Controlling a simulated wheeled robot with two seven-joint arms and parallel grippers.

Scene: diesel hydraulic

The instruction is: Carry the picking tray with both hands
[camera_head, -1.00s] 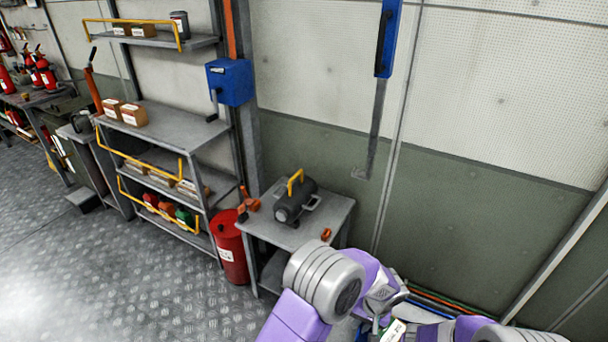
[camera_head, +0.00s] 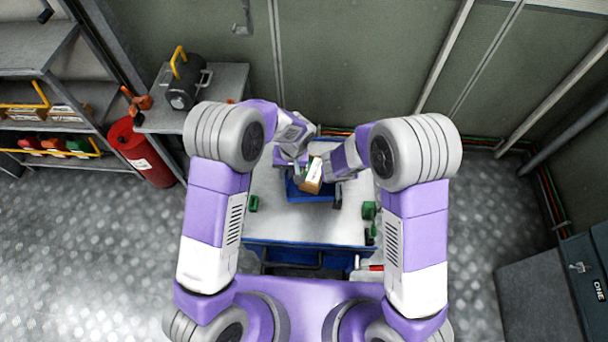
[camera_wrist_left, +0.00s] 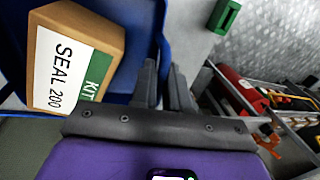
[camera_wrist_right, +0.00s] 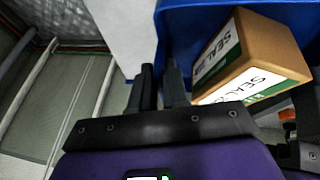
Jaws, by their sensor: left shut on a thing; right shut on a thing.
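The blue picking tray (camera_head: 312,197) is on or just above a grey cart top, below my two forearms; I cannot tell whether it touches the cart. A brown seal kit box (camera_head: 313,178) lies in it; its label reads SEAL in the left wrist view (camera_wrist_left: 75,60). My left gripper (camera_head: 290,167) is at the tray's left side, shut on its blue wall, as the left wrist view (camera_wrist_left: 163,72) shows. My right gripper (camera_wrist_right: 159,74) is shut on the opposite wall; in the head view its jaws are mostly hidden.
The cart top (camera_head: 290,229) has green parts at left (camera_head: 254,203) and right (camera_head: 368,210). A dark cabinet (camera_head: 545,290) stands at right. The wall is close behind.

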